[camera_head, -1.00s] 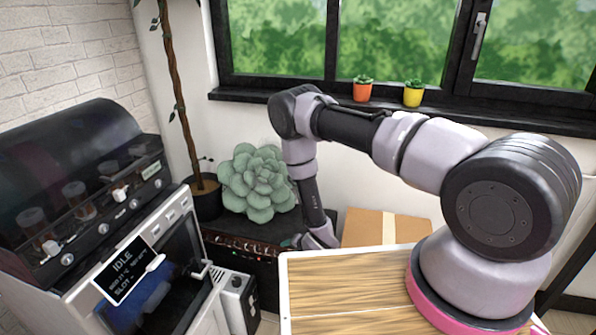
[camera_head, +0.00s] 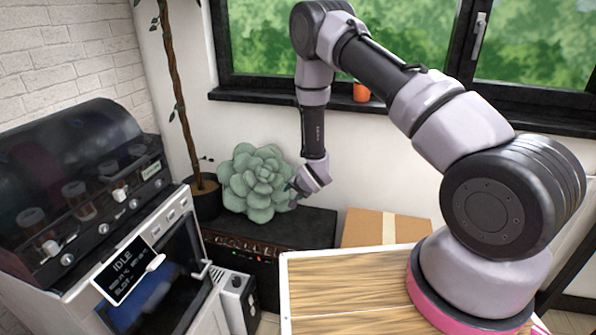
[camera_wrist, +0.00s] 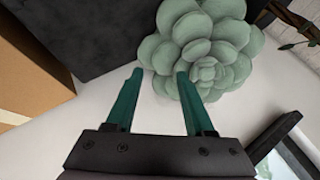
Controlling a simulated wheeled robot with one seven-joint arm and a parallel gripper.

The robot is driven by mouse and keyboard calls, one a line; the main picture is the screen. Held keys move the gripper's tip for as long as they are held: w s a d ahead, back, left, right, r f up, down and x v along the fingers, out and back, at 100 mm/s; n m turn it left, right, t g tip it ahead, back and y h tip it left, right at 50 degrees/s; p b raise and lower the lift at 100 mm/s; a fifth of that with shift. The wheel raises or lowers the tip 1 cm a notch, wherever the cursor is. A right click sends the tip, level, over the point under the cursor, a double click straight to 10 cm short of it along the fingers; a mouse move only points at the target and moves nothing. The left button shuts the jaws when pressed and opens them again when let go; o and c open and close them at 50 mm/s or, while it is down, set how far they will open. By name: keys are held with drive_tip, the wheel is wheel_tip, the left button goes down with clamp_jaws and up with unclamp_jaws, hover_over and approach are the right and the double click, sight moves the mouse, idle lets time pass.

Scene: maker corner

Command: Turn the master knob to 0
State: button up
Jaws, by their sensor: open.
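A black amplifier (camera_head: 308,228) stands on the floor under the window. A row of small knobs (camera_head: 245,245) runs along its upper front. They are too small to tell which is the master knob or where it points. My gripper (camera_head: 294,194) is above the amplifier's top, at the right side of a green succulent (camera_head: 255,180). In the wrist view, my gripper (camera_wrist: 157,75) shows two teal fingers spread apart with nothing between them. The succulent (camera_wrist: 208,45) lies beyond the right finger. The amplifier's dark surface (camera_wrist: 90,35) is at upper left, and no knobs show there.
A cardboard box (camera_head: 365,230) stands right of the amplifier. A wooden-topped table (camera_head: 345,290) is in front. A machine with an IDLE screen (camera_head: 125,270) and a small grey box (camera_head: 238,300) stand at left. A potted trunk (camera_head: 205,200) is behind.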

wheel_tip(320, 180, up, 8)
drive_tip(key=w+d, duration=0.2)
drive_tip(key=shift+w+r+h, duration=0.15)
drive_tip(key=shift+r+h, duration=0.05)
drive_tip(key=shift+h, duration=0.1)
drive_tip(key=shift+f, duration=0.1)
